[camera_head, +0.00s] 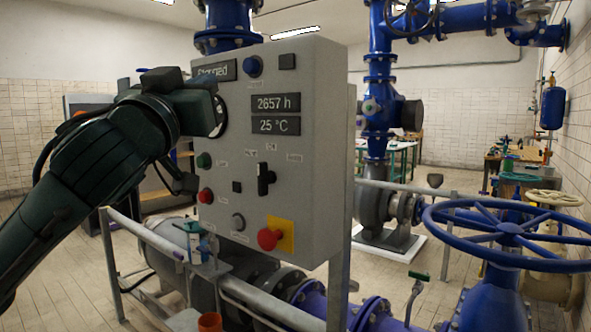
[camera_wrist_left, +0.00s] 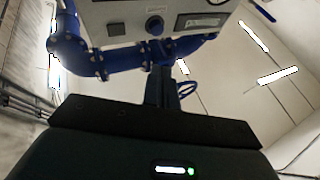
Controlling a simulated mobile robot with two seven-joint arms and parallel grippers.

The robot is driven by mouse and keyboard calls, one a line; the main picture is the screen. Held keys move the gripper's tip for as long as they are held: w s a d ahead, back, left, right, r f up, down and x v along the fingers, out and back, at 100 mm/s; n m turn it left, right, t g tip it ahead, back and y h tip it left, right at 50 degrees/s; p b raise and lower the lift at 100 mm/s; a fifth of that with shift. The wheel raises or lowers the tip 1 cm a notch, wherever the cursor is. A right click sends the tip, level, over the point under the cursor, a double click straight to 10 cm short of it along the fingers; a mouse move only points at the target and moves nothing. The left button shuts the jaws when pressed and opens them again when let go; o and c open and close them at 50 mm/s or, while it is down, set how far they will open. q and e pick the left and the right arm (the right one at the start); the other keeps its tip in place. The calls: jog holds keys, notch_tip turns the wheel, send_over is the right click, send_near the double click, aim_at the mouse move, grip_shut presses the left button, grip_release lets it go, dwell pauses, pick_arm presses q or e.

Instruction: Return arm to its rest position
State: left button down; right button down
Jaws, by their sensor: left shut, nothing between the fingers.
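My left arm (camera_head: 95,160) comes in from the left in the head view and is bent at the wrist. My left gripper (camera_head: 199,108) is at its end, in front of the upper left of the grey control box (camera_head: 318,95). Its fingertips do not show clearly there. In the left wrist view the left fingers (camera_wrist_left: 165,87) are together and empty, and show against the wall and ceiling. The box's front (camera_wrist_left: 105,12) is at the top of that view. I cannot tell whether the hand touches the box. My right gripper is in neither view.
The box front carries a blue knob (camera_head: 253,66), a red button on a yellow plate (camera_head: 270,239) and displays. Blue pipes (camera_head: 380,75) rise behind it. A large blue handwheel (camera_head: 510,230) stands at the right. A grey rail (camera_head: 150,238) runs below the left arm.

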pick_arm(q)
jog(key=w+d+f+m+g+h+p, duration=0.1)
jog(key=d+f+g+p, duration=0.15)
jog(key=f, duration=1.35)
jog(key=w+d+f+g+p, duration=0.1)
jog(key=w+f+g+p, duration=0.2)
jog(key=f, duration=1.4)
jog(key=s+a+f+g+y+p, duration=0.1)
jog(key=s+a+f+g+p, duration=0.1)
jog(key=s+f, duration=1)
jog(key=s+a+f+n+g+y+p, duration=0.1)
jog(key=s+f+g, duration=0.3)
jog(key=s+f, duration=0.9)
jog(key=shift+s+a+f+p, duration=0.25)
jog(key=shift+s+a+p, duration=0.55)
jog(key=shift+a, duration=0.1)
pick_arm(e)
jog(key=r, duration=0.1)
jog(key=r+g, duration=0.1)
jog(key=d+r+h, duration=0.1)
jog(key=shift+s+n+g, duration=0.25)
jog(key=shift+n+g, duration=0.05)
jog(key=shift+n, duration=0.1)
